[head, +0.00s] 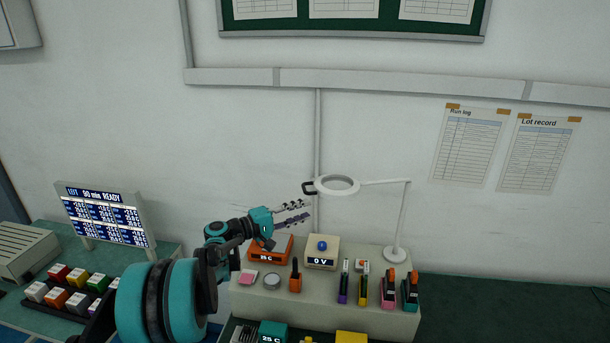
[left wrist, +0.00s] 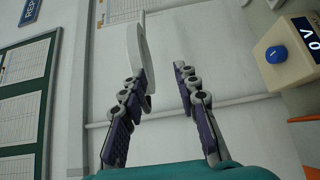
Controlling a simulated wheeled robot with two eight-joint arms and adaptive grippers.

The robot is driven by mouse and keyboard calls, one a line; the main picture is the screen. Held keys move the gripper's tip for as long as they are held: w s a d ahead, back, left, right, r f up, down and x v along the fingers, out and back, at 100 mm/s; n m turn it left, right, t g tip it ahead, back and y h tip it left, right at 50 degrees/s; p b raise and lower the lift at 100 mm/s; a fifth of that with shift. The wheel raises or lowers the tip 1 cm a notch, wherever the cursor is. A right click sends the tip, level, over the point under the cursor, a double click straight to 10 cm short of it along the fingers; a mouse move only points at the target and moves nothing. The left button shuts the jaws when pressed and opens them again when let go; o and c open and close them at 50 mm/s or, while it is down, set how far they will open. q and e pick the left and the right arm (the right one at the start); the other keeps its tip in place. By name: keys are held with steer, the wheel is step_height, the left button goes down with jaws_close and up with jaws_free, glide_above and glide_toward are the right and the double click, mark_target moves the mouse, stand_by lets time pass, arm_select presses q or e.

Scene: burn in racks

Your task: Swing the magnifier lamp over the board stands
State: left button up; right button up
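The magnifier lamp has a white ring head (head: 337,184) with a dark handle (head: 309,188) on its left side. A thin arm joins it to an upright post (head: 402,222) on a round base at the right of the raised shelf. My left gripper (head: 303,212) is open and empty, just left of and below the lamp head, apart from the handle. In the left wrist view, its fingers (left wrist: 160,75) are spread, and a white edge (left wrist: 142,50), probably the lamp head, shows behind one finger. I cannot identify the board stands. My right gripper is out of view.
The raised shelf (head: 300,308) holds an orange box (head: 272,250), a beige box with a blue knob (head: 322,254), and several upright tools. A display panel (head: 104,214) and a tray of coloured blocks stand left. The dark bench (head: 500,310) at right looks clear.

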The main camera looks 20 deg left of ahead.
mark_target(304, 187)
arm_select(q)
steer(key=a+r+n+t+p, duration=0.1)
steer(key=a+r+t, duration=0.15)
steer(key=a, duration=0.35)
steer(key=shift+g+h, duration=0.25)
steer(key=shift+h, duration=0.05)
steer(key=x, duration=0.8)
steer(key=shift+f, duration=0.1)
jaws_close()
steer(key=shift+w+a, duration=0.1)
steer(key=shift+w, duration=0.05)
